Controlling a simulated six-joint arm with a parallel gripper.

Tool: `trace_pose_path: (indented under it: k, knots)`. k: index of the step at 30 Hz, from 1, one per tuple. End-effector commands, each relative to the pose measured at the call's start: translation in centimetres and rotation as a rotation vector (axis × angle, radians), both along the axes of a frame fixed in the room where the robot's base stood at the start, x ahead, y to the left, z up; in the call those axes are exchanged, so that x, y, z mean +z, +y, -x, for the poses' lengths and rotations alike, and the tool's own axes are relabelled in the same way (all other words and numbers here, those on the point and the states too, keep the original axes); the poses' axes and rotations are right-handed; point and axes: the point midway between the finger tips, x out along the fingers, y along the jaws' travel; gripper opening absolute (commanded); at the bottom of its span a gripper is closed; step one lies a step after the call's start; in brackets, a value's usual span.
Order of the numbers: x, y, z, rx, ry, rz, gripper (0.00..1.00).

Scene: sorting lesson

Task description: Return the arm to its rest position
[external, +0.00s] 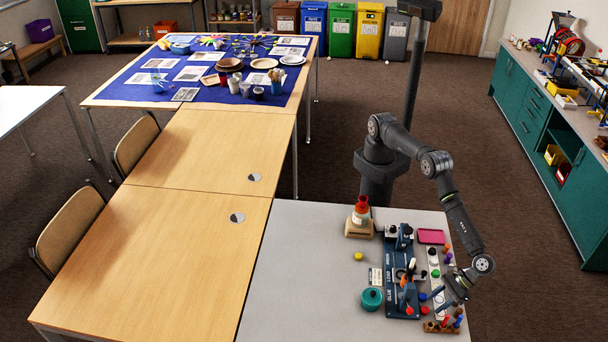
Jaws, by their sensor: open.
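My arm stands at the back of the grey table (285,265) and reaches forward and down to the right. My gripper (446,297) is low over the front right of the table, near a wooden block with coloured pegs (441,326). Its jaws are open; they are small in the view and I see nothing held between them. Just left of it is a white strip with coloured round pieces (433,262).
A blue rack (402,300) with small tools stands left of my gripper. A teal round container (371,299), a yellow ball (358,256), a red-topped bottle (361,211) and a pink tray (431,236) are also on the table. The table's left part is clear.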

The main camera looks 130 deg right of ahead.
Motion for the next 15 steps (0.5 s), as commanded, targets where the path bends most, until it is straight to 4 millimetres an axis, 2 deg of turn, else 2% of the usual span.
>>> trace_pose_path:
  k: [13, 14, 15]
  knots:
    - [6.4, 2.5, 6.0, 0.003, 0.000, 0.000, 0.44]
    - [6.7, 2.6, 6.3, 0.001, 0.001, 0.001, 0.44]
    - [5.5, 2.0, 5.2, -0.003, 0.002, 0.007, 0.44]
